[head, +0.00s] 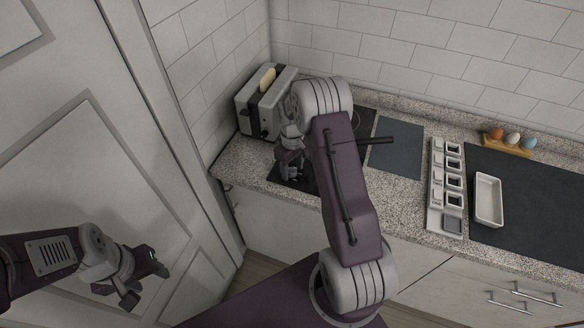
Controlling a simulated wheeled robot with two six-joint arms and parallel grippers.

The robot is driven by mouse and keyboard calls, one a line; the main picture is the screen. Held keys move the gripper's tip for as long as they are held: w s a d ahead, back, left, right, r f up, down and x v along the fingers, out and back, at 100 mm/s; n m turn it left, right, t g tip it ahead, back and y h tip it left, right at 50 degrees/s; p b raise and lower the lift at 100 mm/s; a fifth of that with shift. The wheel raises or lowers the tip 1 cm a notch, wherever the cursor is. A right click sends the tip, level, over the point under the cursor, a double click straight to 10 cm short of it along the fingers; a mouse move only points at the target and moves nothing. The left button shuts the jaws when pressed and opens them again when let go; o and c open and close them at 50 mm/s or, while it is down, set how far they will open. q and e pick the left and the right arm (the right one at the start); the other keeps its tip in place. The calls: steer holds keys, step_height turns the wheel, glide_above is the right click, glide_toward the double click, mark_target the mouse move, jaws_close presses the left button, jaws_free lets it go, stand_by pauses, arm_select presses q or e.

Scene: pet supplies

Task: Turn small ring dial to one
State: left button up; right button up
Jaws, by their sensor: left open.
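My right arm reaches across the middle of the head view, over the counter. Its gripper (289,160) points down at the front part of a black cooktop (362,121), right of the toaster. I cannot tell whether its jaws are open or shut, or whether they touch anything. No ring dial can be made out; the wrist and forearm hide much of the cooktop. My left gripper (146,284) is open and empty at the lower left, in front of the pale door and away from the counter.
A toaster (257,108) with bread stands in the back left corner. A black handle (376,141) sticks out right of my right arm. Further right are a dark mat (397,148), a pale rack (436,215), a white tray (489,200) and an egg holder (508,148).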

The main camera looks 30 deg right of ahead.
mark_target(293, 169)
step_height(293, 169, up, 9)
steer(key=shift+r, duration=0.1)
stand_by(0.4)
